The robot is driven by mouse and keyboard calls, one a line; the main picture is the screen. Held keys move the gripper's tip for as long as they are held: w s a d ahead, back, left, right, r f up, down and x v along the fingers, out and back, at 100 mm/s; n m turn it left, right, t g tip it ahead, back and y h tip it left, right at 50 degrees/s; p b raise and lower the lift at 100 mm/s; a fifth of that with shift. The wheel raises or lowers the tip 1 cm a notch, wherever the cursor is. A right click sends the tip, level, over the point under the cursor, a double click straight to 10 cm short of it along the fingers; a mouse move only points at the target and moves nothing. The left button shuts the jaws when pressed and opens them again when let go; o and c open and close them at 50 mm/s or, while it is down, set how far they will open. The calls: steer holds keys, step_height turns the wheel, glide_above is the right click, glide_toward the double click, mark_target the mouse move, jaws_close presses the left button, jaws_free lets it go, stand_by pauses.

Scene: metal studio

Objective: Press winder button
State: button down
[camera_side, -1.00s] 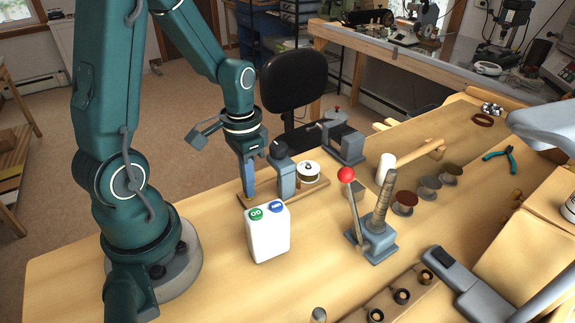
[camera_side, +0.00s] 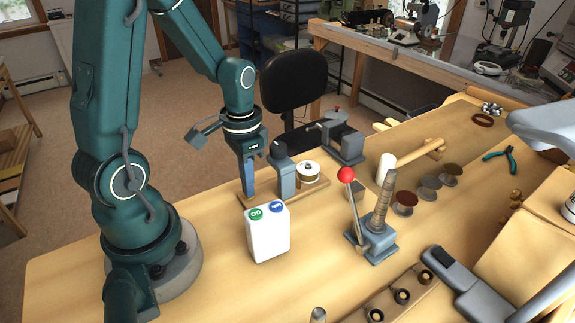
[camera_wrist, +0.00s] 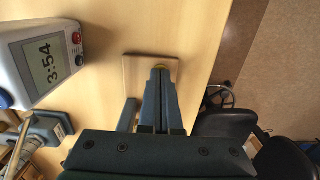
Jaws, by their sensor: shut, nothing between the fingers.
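The winder is a wooden board (camera_side: 313,192) carrying a grey upright post (camera_side: 285,178) and a spool (camera_side: 308,171). My gripper (camera_side: 250,198) points straight down at the board's left end, its fingers together and empty. In the wrist view, my gripper (camera_wrist: 162,72) ends over the board (camera_wrist: 137,74).
A white box (camera_side: 268,238) with green and blue round marks stands in front of my gripper. A red-knobbed lever press (camera_side: 373,240) stands to its right. A grey vise-like tool (camera_side: 345,147) stands behind. The display reading 3:54 (camera_wrist: 46,62) is beside my fingers.

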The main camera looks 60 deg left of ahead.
step_height(320, 180, up, 7)
steer(key=shift+r, duration=0.15)
steer(key=shift+w, duration=0.1)
stand_by(0.4)
steer(key=s+d+r+t, duration=0.4)
steer(key=d+r+t, duration=0.1)
steer(key=d, duration=0.4)
steer(key=shift+d+r+t, duration=0.15)
steer(key=shift+r+t, duration=0.25)
steer(key=shift+r, duration=0.35)
